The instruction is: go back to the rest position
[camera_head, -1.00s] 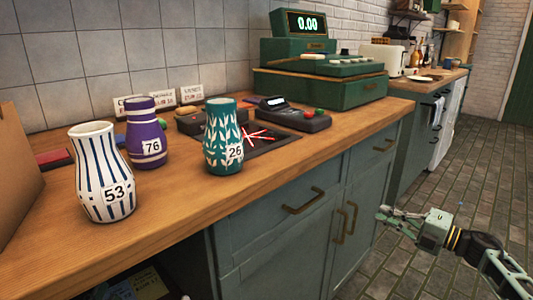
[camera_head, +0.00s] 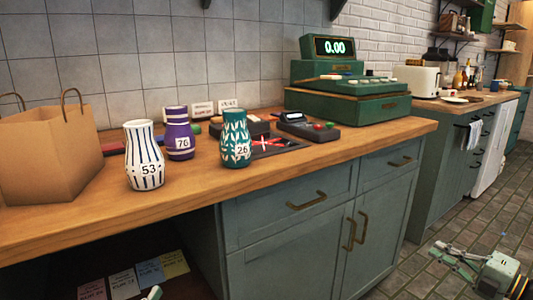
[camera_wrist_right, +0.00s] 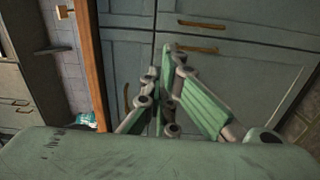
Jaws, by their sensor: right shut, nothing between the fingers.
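My right gripper (camera_head: 446,252) is at the lower right of the head view, over the tiled floor and away from the counter. In the right wrist view its fingers (camera_wrist_right: 170,52) come together at the tips and are shut with nothing between them. Green cabinet fronts are beyond them.
The wooden counter (camera_head: 85,225) holds a striped vase (camera_head: 138,165), a purple vase (camera_head: 178,128), a teal vase (camera_head: 235,130), a paper bag (camera_head: 45,155), a card terminal (camera_head: 305,127) and a green cash register (camera_head: 345,105). Coloured cards (camera_head: 150,272) lie below the counter. The floor at right is clear.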

